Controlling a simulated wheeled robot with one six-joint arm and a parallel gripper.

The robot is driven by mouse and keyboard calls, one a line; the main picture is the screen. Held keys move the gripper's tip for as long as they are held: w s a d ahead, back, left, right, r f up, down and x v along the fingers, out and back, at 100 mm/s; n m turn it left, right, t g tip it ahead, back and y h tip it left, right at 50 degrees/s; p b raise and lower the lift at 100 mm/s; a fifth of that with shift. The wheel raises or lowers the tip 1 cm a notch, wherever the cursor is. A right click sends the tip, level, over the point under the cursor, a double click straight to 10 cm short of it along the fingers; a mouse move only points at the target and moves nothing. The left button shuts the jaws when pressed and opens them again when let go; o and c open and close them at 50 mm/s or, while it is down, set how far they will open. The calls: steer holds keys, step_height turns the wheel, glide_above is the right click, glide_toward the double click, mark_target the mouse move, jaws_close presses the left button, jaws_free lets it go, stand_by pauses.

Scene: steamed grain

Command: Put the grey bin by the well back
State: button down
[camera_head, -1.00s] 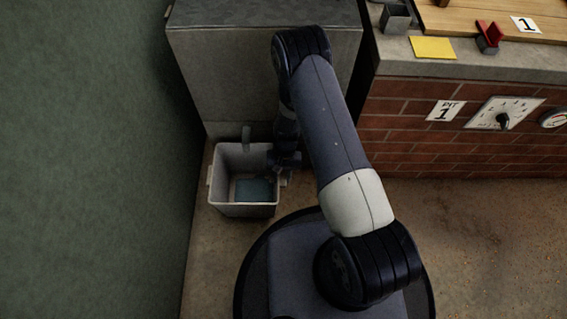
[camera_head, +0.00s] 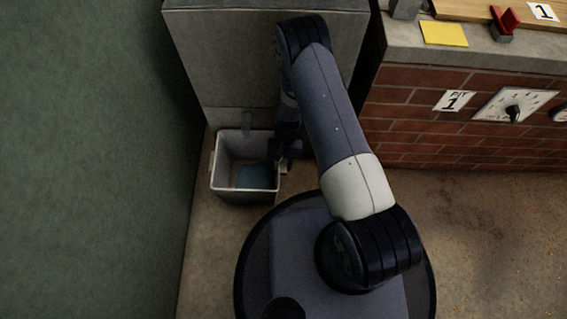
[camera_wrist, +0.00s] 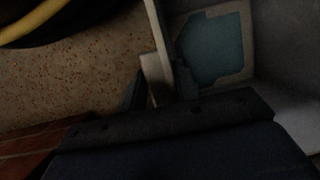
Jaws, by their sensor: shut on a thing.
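The grey bin (camera_head: 247,196) stands on the floor at the left in the head view, in front of a grey block. A flat blue-green patch (camera_head: 257,177) shows inside on its bottom. My gripper (camera_head: 284,165) is at the bin's right side, shut on the handle there. In the wrist view the bin's pale rim (camera_wrist: 158,40) runs upward, and my gripper's fingertips (camera_wrist: 160,92) sit on either side of the light handle tab.
A grey block (camera_head: 225,70) stands behind the bin, and a dark green wall (camera_head: 90,150) is close on its left. A brick counter (camera_head: 420,130) with dials and a yellow card (camera_head: 443,34) is at the right.

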steer(key=shift+f, duration=0.1)
steer(key=c, duration=1.1)
jaws_free()
steer(key=shift+r, duration=0.25)
steer(key=p+v, duration=0.2)
steer(key=v, duration=0.5)
steer(key=shift+w+r+p, duration=0.1)
steer(key=shift+w+p, duration=0.05)
steer(key=shift+p, duration=0.15)
